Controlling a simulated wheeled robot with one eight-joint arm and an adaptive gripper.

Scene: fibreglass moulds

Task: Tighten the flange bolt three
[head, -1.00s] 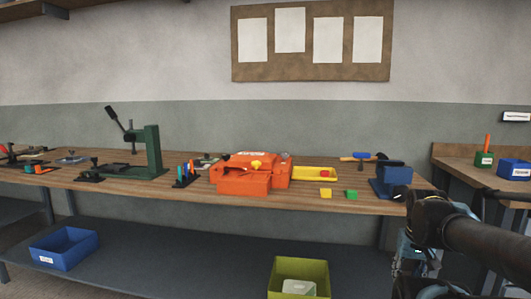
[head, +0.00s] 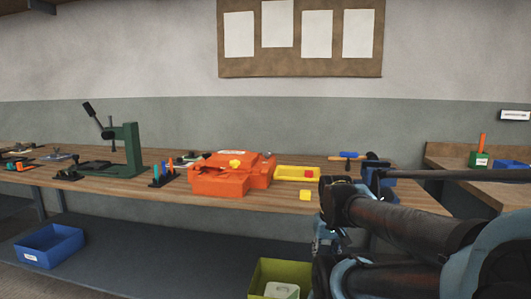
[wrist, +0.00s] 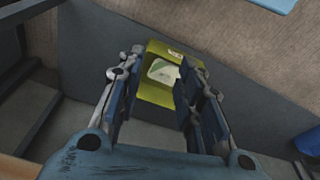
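An orange mould (head: 232,176) sits on the wooden bench. A yellow knob-like piece (head: 236,163) shows on its upper front; I cannot tell which fastener is flange bolt three. My gripper (wrist: 160,98) is open and empty in the wrist view, its fingers wide apart, pointing down above a yellow-green bin (wrist: 160,72). In the head view my gripper (head: 327,240) hangs in front of the bench edge, below and to the right of the mould, partly hidden by my arm.
A green press (head: 125,150) stands at left. A blue vise (head: 378,180) is partly behind my arm. A blue bin (head: 50,246) is on the lower shelf.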

